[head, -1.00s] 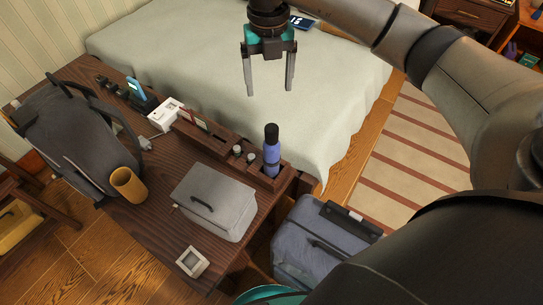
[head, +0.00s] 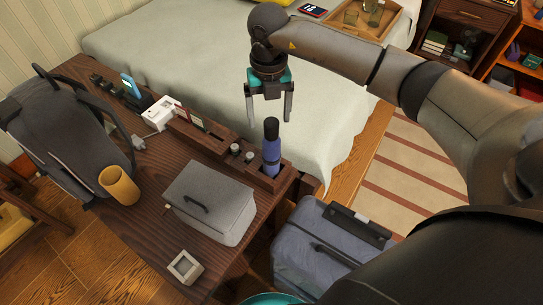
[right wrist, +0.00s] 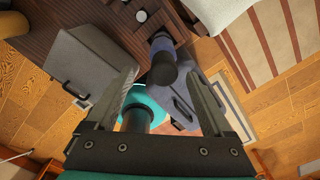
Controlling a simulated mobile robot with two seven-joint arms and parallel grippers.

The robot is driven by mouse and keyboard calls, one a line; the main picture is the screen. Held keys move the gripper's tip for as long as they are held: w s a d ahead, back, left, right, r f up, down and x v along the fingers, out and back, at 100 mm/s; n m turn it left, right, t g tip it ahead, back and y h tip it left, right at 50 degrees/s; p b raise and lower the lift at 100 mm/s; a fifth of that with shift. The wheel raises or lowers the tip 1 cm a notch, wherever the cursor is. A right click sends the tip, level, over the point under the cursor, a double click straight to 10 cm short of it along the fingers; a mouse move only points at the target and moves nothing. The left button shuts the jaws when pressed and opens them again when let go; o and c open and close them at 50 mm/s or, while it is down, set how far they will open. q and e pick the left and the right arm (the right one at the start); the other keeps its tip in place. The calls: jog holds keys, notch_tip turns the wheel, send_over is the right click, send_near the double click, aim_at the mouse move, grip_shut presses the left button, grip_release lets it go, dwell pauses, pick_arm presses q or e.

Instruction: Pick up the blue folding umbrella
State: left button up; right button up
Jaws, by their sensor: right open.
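The blue folding umbrella (head: 271,150) stands upright in the end compartment of a dark wooden organizer on the desk. It has a black top. My right gripper (head: 269,120) is open and empty; in the head view its fingers point down near the umbrella's top. In the right wrist view the umbrella's black end (right wrist: 163,68) shows beyond and between the open fingers (right wrist: 168,95), apart from them. My left gripper is in neither view.
The organizer (head: 205,142) holds small items beside the umbrella. A grey case (head: 210,203), a tan cup (head: 119,186) and a backpack (head: 65,135) are on the desk. A blue-grey suitcase (head: 320,250) stands at the desk's right; the bed (head: 190,60) is behind.

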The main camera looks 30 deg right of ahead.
aim_at(272, 132)
jog(key=shift+f, duration=0.8)
jog(key=f, duration=0.1)
jog(key=b, duration=0.1)
jog(key=f, duration=0.1)
jog(key=shift+s+d+f, duration=0.1)
jog(key=shift+d+f, duration=0.15)
jog(key=shift+f, duration=0.1)
jog(key=shift+f+b, duration=0.45)
jog(key=shift+f, duration=0.4)
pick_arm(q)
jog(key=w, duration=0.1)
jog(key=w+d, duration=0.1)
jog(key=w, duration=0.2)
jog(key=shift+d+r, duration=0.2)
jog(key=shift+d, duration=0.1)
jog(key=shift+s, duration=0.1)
pick_arm(e)
grip_shut()
